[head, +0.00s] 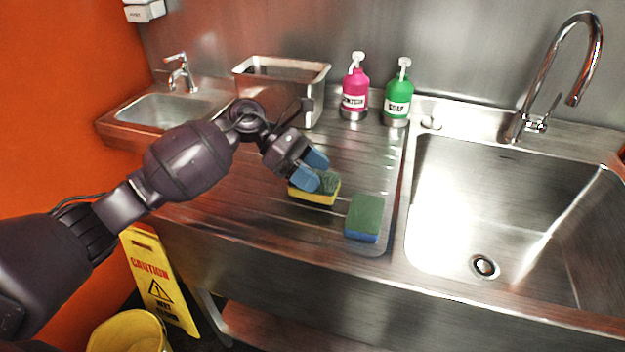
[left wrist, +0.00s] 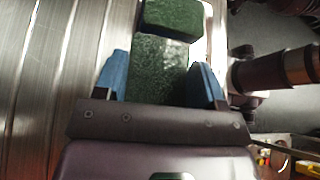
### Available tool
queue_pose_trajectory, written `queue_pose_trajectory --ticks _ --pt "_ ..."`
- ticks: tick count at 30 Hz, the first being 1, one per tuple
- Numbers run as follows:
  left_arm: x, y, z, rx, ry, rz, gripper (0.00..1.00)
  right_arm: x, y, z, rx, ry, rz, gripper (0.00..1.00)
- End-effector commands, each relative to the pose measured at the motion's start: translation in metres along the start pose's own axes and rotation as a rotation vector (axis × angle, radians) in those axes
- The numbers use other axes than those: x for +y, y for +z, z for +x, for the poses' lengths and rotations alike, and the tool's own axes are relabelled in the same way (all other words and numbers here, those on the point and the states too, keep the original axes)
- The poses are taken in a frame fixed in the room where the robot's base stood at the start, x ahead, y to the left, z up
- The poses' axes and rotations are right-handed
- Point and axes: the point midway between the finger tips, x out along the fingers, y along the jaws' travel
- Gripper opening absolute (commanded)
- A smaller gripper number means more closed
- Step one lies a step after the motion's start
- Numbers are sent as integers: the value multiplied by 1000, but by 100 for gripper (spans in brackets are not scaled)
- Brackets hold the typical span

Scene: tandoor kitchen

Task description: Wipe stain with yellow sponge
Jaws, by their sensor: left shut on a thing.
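The yellow sponge (head: 318,196) with a green scouring top is on the steel drainboard, in the middle of the head view. My left gripper (head: 317,173) is shut on it, with blue fingertips on either side. In the left wrist view the sponge's green top (left wrist: 158,68) shows between the two blue fingers of my left gripper (left wrist: 162,82). A second sponge, blue with a green top (head: 365,216), lies apart to the right near the front edge; its green top (left wrist: 172,15) also shows in the left wrist view. I cannot make out a stain. My right gripper is not in the head view.
A large sink basin (head: 480,230) with a tall faucet is to the right. A steel container (head: 300,95), a pink bottle (head: 354,90) and a green bottle (head: 397,98) stand along the back. A small sink (head: 165,110) is at the left. The drainboard (head: 225,200) is clear left of the sponges.

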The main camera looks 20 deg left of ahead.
Motion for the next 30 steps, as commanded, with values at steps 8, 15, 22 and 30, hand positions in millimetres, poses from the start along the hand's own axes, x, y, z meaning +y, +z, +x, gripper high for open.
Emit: queue_pose_trajectory --ticks 8,15,22,30 --pt "-4 22 -14 1 4 -1 26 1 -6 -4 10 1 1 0" --pt "-7 40 -25 -1 6 -3 26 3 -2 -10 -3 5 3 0" --pt "-8 45 -27 -1 6 -7 26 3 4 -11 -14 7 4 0" --pt "-8 44 -27 -1 6 -7 26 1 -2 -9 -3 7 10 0"
